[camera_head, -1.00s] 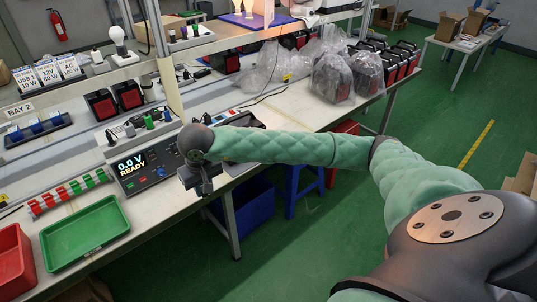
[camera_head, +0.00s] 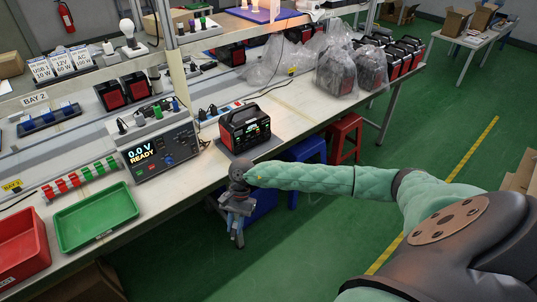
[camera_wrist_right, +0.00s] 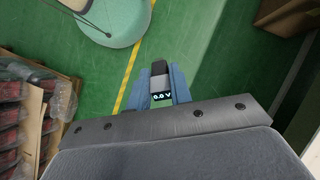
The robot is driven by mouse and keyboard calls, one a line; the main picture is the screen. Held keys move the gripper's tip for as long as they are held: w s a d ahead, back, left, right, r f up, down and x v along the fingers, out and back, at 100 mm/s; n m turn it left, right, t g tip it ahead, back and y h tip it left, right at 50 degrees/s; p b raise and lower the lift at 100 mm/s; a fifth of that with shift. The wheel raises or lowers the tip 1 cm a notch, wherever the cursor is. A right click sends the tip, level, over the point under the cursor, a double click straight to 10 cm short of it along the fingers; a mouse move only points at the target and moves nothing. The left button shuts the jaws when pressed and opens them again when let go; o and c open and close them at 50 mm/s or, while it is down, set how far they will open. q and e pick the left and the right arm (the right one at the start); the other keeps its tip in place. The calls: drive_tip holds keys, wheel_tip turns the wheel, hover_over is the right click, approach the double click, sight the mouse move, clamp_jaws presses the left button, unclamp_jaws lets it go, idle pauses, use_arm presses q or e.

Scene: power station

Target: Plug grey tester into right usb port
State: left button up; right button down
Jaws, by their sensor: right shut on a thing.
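The black and red power station (camera_head: 243,131) stands upright on a dark mat near the bench's front edge, its lit display facing front. Its individual ports are too small to tell apart. My right gripper (camera_head: 238,236) hangs off the bench's front edge, below and in front of the station, apart from it. In the right wrist view, the blue fingers of this gripper (camera_wrist_right: 161,78) are shut on the grey tester (camera_wrist_right: 161,84), whose small display reads 0.0 V. The tester's plug end is not clear. My left gripper is out of view.
A bench instrument (camera_head: 158,149) reading "0.0 V READY" stands left of the station, with a green tray (camera_head: 97,216) and red tray (camera_head: 20,245) further left. Blue and red stools (camera_head: 346,137) stand below the bench; open green floor lies right.

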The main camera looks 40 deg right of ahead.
drive_tip(key=w+d+r+m+t+y, duration=0.2)
drive_tip(key=w+d+m+t, duration=0.3)
drive_tip(key=w+m, duration=0.3)
drive_tip(key=w+d+r+m+t+y, duration=0.1)
drive_tip(key=w+d+r+m+t, duration=0.1)
drive_tip(key=w+d+m+t, duration=0.6)
drive_tip(key=shift+w+d+f+m+t+h, duration=0.85)
drive_tip(key=shift+w+d+m+t+h, duration=0.95)
drive_tip(key=shift+d, duration=2.25)
drive_tip(key=shift+w+d+f+m+t+h, duration=1.05)
drive_tip(key=shift+d+m+h, duration=1.25)
drive_tip(key=shift+d, duration=1.75)
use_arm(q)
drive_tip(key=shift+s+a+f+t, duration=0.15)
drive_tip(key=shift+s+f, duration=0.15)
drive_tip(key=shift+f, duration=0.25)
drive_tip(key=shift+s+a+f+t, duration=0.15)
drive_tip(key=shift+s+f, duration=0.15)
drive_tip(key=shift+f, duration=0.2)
use_arm(e)
drive_tip(key=shift+m+y, duration=0.4)
drive_tip(key=w, duration=0.5)
drive_tip(key=shift+w+r, duration=0.15)
drive_tip(key=shift+w, duration=0.2)
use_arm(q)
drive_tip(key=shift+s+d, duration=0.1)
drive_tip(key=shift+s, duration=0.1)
use_arm(e)
drive_tip(key=shift+a, duration=0.1)
